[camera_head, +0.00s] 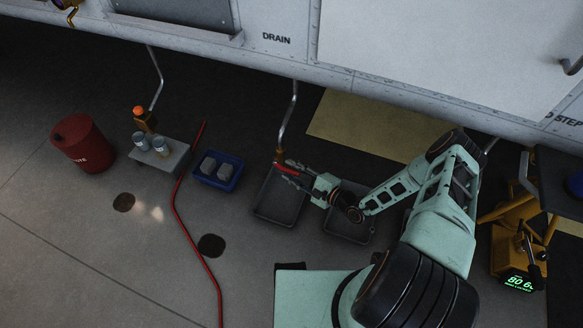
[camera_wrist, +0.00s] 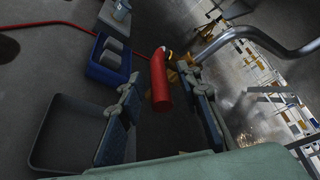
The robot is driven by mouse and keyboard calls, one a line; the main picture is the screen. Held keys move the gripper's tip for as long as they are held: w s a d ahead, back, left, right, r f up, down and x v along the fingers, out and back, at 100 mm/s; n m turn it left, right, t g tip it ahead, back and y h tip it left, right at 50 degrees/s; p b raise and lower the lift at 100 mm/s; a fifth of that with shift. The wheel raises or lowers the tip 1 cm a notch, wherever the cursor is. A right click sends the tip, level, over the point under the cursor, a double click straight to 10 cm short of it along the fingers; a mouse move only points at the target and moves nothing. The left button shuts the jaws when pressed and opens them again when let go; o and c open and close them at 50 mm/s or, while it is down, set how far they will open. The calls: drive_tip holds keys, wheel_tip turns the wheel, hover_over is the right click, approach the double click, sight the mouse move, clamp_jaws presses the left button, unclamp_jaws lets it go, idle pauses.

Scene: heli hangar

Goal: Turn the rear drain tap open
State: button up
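The drain tap has a red lever handle (camera_wrist: 160,82) and a brass-coloured body (camera_wrist: 181,72) at the end of a bent metal pipe (camera_wrist: 245,34). In the head view the pipe (camera_head: 289,115) hangs from the white hull near the DRAIN lettering, and the red handle (camera_head: 292,165) shows at its lower end. My gripper (camera_head: 286,174) is at the tap. In the wrist view my gripper (camera_wrist: 163,92) is open, with the red handle between its two fingers. Gaps show beside the handle; whether a finger touches it I cannot tell.
A dark tray (camera_head: 268,217) lies below the tap, with another tray (camera_head: 335,227) to its right. A blue bin (camera_head: 229,181) with grey blocks, a red hose (camera_head: 178,203) and a red drum (camera_head: 82,141) are to the left. A yellow stand (camera_head: 513,232) is at the right.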

clamp_jaws()
idle(0.5)
